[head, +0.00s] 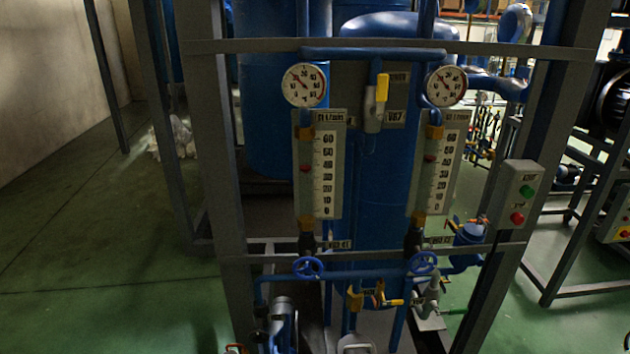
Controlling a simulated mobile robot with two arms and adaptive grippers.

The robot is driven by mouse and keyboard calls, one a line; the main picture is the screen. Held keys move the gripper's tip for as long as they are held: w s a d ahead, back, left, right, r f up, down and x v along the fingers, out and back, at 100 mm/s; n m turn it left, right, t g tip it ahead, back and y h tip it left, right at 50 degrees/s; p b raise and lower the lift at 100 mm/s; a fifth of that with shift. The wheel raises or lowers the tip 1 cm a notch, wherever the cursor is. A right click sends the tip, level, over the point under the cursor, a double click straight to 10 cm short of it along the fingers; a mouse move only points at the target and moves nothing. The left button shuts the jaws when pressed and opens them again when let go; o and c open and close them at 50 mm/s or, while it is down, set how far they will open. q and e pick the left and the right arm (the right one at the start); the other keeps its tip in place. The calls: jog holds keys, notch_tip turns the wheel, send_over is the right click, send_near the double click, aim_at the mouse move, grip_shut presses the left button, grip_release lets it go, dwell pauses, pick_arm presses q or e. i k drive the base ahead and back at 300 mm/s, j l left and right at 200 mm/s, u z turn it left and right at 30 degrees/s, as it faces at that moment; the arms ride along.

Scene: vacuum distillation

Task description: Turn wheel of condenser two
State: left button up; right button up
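Two small blue handwheels sit low on the grey frame, below two flow gauges. The left handwheel (308,268) is under the left flow gauge (324,170). The right handwheel (423,263) is under the right flow gauge (440,170). Small label plates beside the wheels are too small to read surely, so I cannot tell which wheel belongs to condenser two. Each gauge has a scale up to 60 and a red marker partway up. Neither of my grippers can be made out in the head view, and nothing is seen touching either wheel.
Round dial gauges (304,85) sit above the flow gauges, with a yellow-handled valve (382,88) between them. A button box (516,194) is on the right post. Blue pipes, a yellow-handled valve (392,302) and fittings crowd below the wheels. Green floor (110,270) at left is mostly clear.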

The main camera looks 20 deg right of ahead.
aim_at(423, 262)
jog(key=z, duration=1.3)
